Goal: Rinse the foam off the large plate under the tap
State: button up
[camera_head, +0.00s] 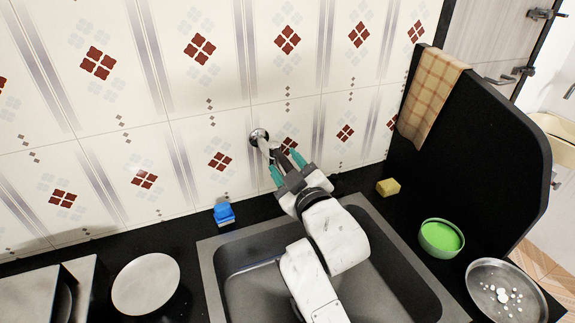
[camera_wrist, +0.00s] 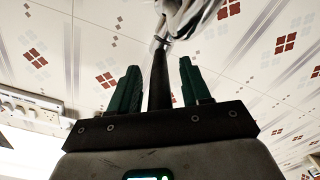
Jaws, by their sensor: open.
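The tap (camera_head: 259,138) is fixed to the tiled wall behind the sink (camera_head: 245,283). My gripper (camera_head: 285,164) is open at the tap, with its green fingers apart. In the wrist view, a dark lever-like part of the tap (camera_wrist: 159,82) stands between the open fingers (camera_wrist: 158,75); I cannot tell whether they touch it. A round grey plate (camera_head: 480,277) with several white foam-like spots lies on the counter right of the sink. A plain pale plate (camera_head: 146,283) lies left of the sink. No water stream is visible, and my arm hides part of the basin.
A green bowl (camera_head: 441,247) and a yellow sponge (camera_head: 388,187) are right of the sink. A blue object (camera_head: 224,213) stands behind its left corner. A black partition (camera_head: 480,140) with a checked cloth (camera_head: 430,95) bounds the right side.

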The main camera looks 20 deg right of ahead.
jog(key=shift+c, duration=0.3)
grip_shut()
dwell(0.4)
